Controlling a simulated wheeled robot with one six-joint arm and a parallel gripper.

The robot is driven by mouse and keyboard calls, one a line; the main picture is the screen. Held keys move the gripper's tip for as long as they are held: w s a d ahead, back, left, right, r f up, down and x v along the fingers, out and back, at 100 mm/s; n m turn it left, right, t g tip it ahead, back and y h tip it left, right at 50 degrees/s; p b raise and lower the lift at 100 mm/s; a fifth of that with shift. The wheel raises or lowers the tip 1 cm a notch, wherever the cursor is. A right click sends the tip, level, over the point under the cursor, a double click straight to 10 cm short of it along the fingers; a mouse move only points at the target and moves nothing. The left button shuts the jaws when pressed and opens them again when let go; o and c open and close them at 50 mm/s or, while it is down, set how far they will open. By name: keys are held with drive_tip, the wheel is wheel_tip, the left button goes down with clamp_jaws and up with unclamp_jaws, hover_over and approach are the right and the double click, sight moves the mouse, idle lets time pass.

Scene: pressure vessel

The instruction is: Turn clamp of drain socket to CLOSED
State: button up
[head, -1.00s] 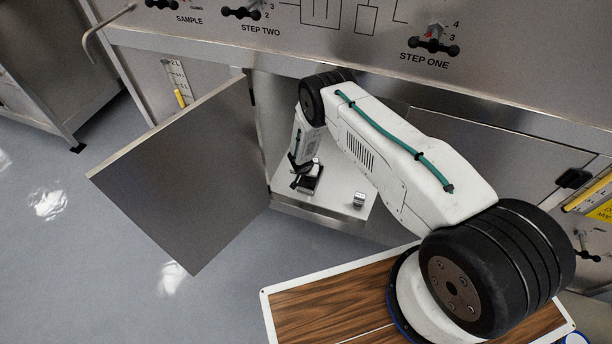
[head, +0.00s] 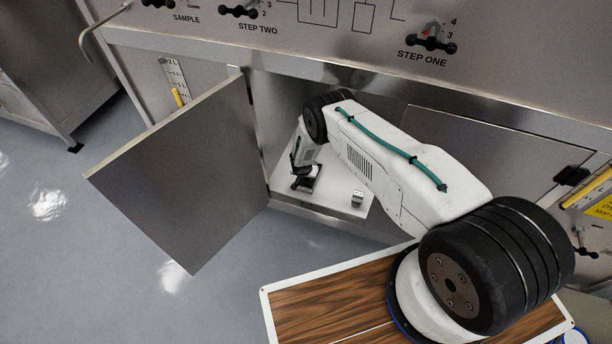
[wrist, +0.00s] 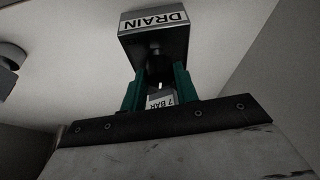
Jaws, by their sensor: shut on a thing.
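The drain socket is a grey block (wrist: 155,45) with a DRAIN label, upside down in the wrist view. A dark round part (wrist: 160,70) sits at its near side, between my fingers. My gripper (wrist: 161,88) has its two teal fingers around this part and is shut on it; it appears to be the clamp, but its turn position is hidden. A small piece labelled 7 BAR (wrist: 160,102) shows between the fingers, closer to the palm. In the head view my gripper (head: 303,172) is low inside the open cabinet, and the socket is mostly hidden by it.
The cabinet door (head: 180,175) stands open to the left. A small metal fitting (head: 357,199) stands on the pale cabinet floor (head: 335,200), right of my gripper; a round fitting (wrist: 10,80) shows at left in the wrist view. The cabinet's upper edge is close above my arm.

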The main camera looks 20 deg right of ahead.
drive_tip(key=shift+n+t+y, duration=0.3)
drive_tip(key=shift+n, duration=0.8)
drive_tip(key=o, duration=1)
drive_tip(key=shift+r, duration=0.15)
drive_tip(key=shift+v, duration=3.8)
